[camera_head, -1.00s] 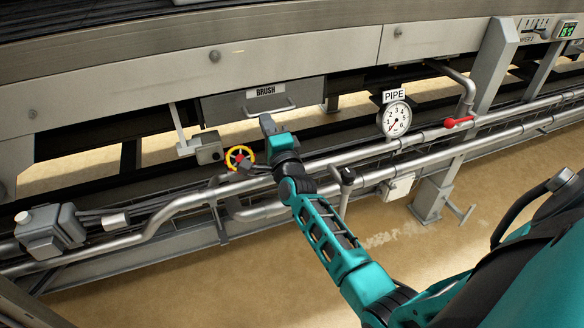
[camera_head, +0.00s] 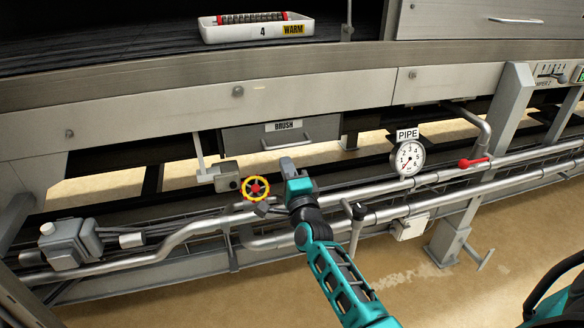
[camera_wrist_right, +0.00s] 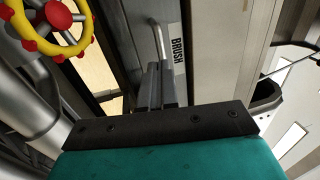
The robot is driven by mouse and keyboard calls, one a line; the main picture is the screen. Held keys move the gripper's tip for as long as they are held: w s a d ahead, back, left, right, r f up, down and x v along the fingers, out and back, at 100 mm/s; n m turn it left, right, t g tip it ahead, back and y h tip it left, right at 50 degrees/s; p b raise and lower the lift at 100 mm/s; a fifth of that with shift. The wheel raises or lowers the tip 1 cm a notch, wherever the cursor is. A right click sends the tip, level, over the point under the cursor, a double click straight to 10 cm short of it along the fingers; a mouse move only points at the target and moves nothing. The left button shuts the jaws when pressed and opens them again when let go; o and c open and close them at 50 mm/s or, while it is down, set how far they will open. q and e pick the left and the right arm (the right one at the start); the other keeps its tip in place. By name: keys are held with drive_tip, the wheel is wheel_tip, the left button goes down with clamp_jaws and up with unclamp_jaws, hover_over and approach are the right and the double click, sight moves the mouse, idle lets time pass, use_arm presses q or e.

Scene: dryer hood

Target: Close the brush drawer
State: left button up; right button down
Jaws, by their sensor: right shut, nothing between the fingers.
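The brush drawer (camera_head: 245,140) is a grey metal front under the long beam, with a white BRUSH label (camera_head: 284,125) and a bar handle (camera_head: 288,146). I cannot tell from here whether its front sits fully flush. My right gripper (camera_head: 287,164) is shut and empty, just below the handle in the head view, with a small gap showing between them. In the right wrist view the shut fingers (camera_wrist_right: 161,88) point toward the drawer front, and the handle (camera_wrist_right: 158,45) runs beyond their tips. My left gripper is not in view.
A yellow and red valve wheel (camera_head: 256,188) is close left of my right gripper. A pipe gauge (camera_head: 408,157) and a red lever (camera_head: 473,162) are to the right. Pipes (camera_head: 330,200) run below. A white tray (camera_head: 257,32) marked WARM stands above on the dark surface.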

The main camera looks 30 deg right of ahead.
use_arm(q)
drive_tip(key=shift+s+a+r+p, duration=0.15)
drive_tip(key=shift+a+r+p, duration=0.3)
drive_tip(key=shift+p, duration=0.65)
use_arm(e)
drive_tip(key=v, duration=1)
drive_tip(key=shift+s+f, duration=0.15)
drive_tip(key=s+a+f+n+g+y, duration=0.4)
drive_tip(key=s+a+n, duration=0.35)
drive_tip(key=n, duration=0.35)
drive_tip(key=s+a+f+n+g+y, duration=0.4)
drive_tip(key=s+a+n, duration=0.3)
drive_tip(key=n, duration=0.4)
use_arm(q)
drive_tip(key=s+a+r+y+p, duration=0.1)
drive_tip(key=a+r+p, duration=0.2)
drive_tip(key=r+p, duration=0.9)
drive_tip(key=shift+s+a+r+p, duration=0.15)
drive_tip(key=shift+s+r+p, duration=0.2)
drive_tip(key=shift+p, duration=2.35)
use_arm(e)
drive_tip(key=s+d+r+n+h, duration=0.1)
drive_tip(key=s+d+r, duration=0.2)
drive_tip(key=r, duration=0.8)
drive_tip(key=shift+s+d+r+g, duration=0.25)
drive_tip(key=shift+s+g, duration=0.15)
drive_tip(key=shift+s, duration=0.25)
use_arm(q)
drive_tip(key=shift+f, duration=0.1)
